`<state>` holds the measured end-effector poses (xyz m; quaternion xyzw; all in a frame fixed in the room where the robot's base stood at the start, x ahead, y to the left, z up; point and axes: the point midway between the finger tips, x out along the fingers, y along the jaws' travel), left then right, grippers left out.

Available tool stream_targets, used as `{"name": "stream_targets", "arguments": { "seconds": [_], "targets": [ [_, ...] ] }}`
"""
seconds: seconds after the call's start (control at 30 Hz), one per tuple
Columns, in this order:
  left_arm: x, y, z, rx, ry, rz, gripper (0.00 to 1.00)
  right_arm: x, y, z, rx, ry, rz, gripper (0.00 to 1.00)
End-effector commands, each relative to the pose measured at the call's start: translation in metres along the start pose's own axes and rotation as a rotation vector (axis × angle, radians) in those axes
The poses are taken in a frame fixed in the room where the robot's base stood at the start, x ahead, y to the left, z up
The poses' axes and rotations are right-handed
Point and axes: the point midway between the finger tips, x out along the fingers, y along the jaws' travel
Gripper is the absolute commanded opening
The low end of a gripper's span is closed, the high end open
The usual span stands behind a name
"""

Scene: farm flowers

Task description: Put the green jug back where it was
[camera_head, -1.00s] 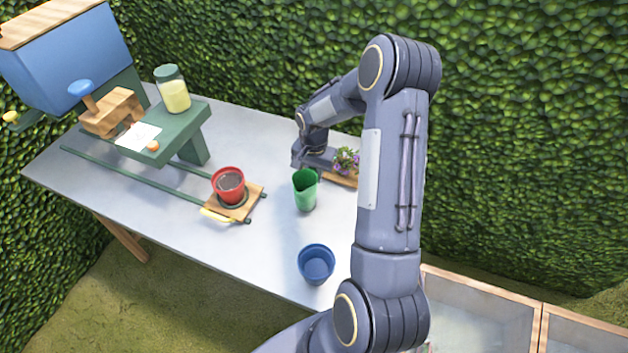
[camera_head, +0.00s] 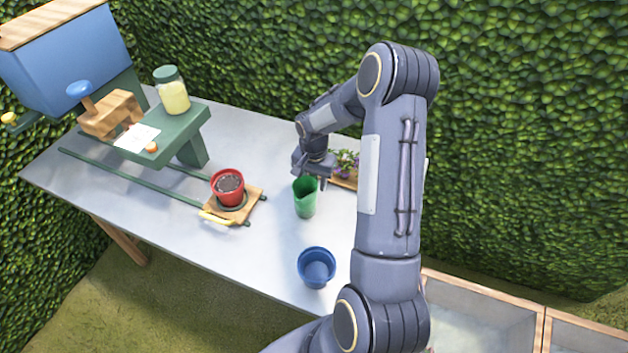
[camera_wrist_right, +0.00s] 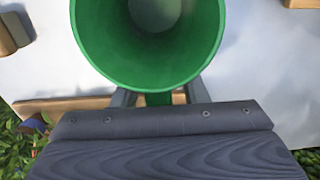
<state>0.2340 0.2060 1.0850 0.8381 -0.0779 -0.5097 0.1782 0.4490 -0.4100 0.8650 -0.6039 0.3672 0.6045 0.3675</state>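The green jug (camera_head: 305,198) stands upright on the grey table (camera_head: 150,205), right of the red pot. In the right wrist view the jug (camera_wrist_right: 90,40) fills the top middle, and I look down into its open mouth. My right gripper (camera_head: 322,183) is at the far right side of the jug. In the wrist view its fingers (camera_wrist_right: 160,97) are apart, one on each side of the green handle, with a gap showing beside the handle. The fingertips are partly hidden under the jug's rim. My left gripper is not in view.
A red pot (camera_head: 228,184) of soil sits on a wooden carriage (camera_head: 252,203). A blue pot (camera_head: 317,267) stands near the front edge. Purple flowers (camera_head: 345,162) in a wooden tray (camera_head: 345,181) are close behind my gripper.

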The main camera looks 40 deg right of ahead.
Motion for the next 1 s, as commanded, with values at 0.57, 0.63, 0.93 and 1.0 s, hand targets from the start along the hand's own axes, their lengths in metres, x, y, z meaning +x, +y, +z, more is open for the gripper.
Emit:
{"name": "stream_targets", "arguments": {
  "seconds": [0.57, 0.63, 0.93, 1.0],
  "targets": [
    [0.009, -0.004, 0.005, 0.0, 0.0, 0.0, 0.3, -0.103, 0.0, -0.001, 0.001, 0.003, -0.002, 0.4],
    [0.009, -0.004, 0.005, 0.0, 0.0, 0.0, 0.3, -0.112, -0.001, 0.0, 0.0, 0.002, -0.002, 0.4],
    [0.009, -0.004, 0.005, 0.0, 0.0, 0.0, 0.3, -0.156, 0.006, 0.032, -0.106, 0.01, -0.075, 0.4],
    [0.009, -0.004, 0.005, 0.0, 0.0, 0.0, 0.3, -0.175, 0.012, 0.056, -0.184, 0.02, -0.126, 0.4]
  ]
}}
